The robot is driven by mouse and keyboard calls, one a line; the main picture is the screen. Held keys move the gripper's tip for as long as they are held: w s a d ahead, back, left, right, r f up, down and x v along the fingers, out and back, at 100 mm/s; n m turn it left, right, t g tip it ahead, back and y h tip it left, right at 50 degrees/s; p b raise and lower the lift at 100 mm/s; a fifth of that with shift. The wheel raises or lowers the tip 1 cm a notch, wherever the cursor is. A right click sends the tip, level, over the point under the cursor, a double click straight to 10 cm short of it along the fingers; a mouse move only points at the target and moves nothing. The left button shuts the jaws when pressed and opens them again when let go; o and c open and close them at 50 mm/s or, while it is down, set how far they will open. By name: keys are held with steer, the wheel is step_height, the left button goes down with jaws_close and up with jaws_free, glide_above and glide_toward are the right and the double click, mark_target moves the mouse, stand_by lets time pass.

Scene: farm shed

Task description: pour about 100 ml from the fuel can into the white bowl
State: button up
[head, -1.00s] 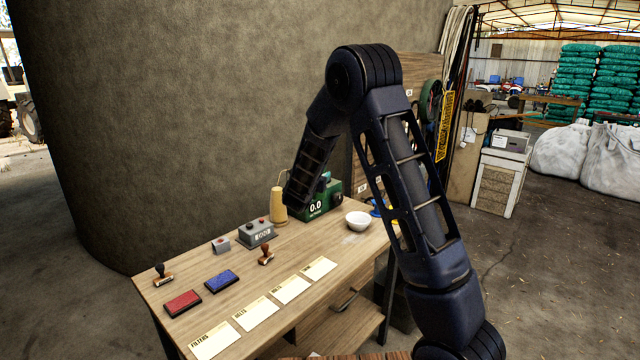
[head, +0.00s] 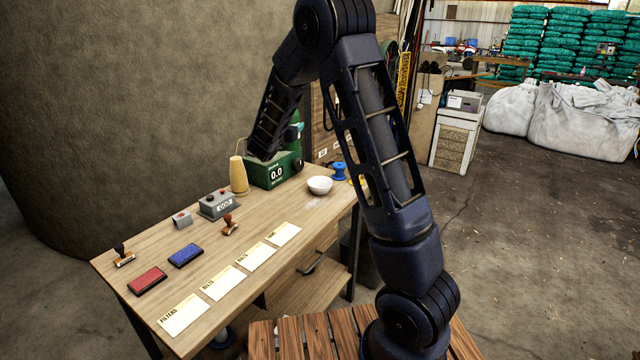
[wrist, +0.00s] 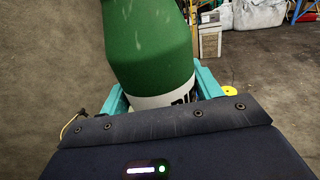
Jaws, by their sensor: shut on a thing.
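The fuel can (wrist: 150,45) is green with a white label band. It fills the upper middle of the wrist view, and its far end runs out of the frame. My gripper (wrist: 160,92) has teal fingers, one on each side of the can, and is shut on it. In the head view my arm hides most of the can and gripper. The white bowl (head: 320,187) stands on the wooden table (head: 215,252), to the right of the green box with a 0.0 display (head: 275,174). The bowl's inside looks pale, and its contents cannot be told.
A tan cone (head: 239,176) and a grey box (head: 217,205) stand left of the green box. A blue spool (head: 339,171) is behind the bowl. Stamps, a red ink pad (head: 147,281), a blue ink pad (head: 186,255) and several labelled cards lie towards the front.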

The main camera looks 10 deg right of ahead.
steer(key=s+d+m+g+h, duration=0.2)
steer(key=d+m+g+h, duration=0.2)
steer(key=d, duration=0.5)
steer(key=s+d+m+g+h, duration=0.2)
steer(key=d+m+g+h, duration=0.15)
steer(key=d, duration=0.65)
step_height(320, 180, down, 24)
steer(key=shift+a+g, duration=0.2)
steer(key=shift+g, duration=0.25)
steer(key=shift+r+n, duration=0.2)
steer(key=shift+n, duration=0.45)
steer(key=n, duration=0.4)
steer(key=f+n, duration=0.1)
steer(key=n, duration=0.3)
steer(key=f+n+t, duration=0.1)
steer(key=n, duration=0.3)
steer(key=shift+s+d, duration=0.1)
steer(key=shift+s, duration=0.1)
steer(key=shift+r+n, duration=0.3)
steer(key=shift+n, duration=0.8)
steer(key=shift+w+a+r+n, duration=0.3)
steer(key=shift+w+r+n, duration=0.25)
steer(key=shift+n, duration=0.25)
